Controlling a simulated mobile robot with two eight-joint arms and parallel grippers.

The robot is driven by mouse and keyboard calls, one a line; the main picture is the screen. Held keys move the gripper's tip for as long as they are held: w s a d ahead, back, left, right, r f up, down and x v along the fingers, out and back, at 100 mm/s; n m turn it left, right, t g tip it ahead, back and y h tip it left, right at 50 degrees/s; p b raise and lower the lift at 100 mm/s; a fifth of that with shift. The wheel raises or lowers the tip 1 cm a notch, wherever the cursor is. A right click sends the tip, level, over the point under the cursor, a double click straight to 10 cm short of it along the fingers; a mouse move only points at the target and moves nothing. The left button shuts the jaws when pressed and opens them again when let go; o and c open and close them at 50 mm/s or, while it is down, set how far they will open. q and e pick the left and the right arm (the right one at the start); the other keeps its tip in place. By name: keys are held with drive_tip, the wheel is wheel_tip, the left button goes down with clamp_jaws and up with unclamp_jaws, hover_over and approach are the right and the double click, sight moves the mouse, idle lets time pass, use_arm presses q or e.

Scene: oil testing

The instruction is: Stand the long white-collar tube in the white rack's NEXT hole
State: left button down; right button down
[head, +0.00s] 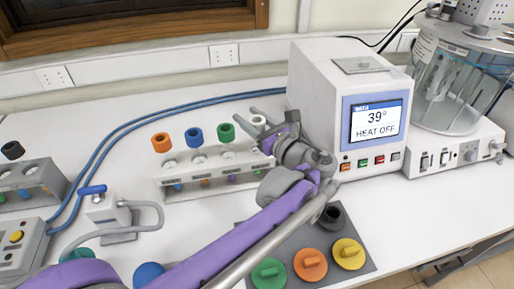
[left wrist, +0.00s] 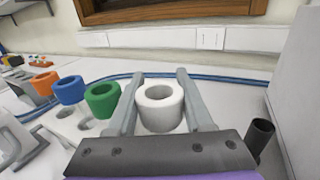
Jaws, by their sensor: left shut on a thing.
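The white-collar tube (head: 258,121) is between the fingers of my left gripper (head: 262,122), at the right end of the white rack (head: 170,192). In the left wrist view its white collar (left wrist: 160,104) is upright between the two fingers, which are shut on it. Its lower part is hidden, so I cannot tell whether it is in a hole. Tubes with orange (head: 160,142), blue (head: 194,136) and green (head: 226,132) collars stand in a row to its left. My right gripper is not in view.
The white heater box (head: 320,95), reading 39° and HEAT OFF, stands close right of the gripper. A dark mat (head: 300,222) with coloured knobbed discs lies in front. A grey rack (head: 42,185) and blue hoses (head: 95,160) are at left.

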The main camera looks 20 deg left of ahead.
use_arm(q)
drive_tip(key=shift+f+b, duration=0.3)
drive_tip(key=shift+f, duration=0.25)
drive_tip(key=shift+c, duration=1.1)
unclamp_jaws()
drive_tip(key=v, duration=1)
drive_tip(key=shift+s+d, duration=0.2)
drive_tip(key=shift+d, duration=0.15)
drive_tip(key=shift+f, duration=0.1)
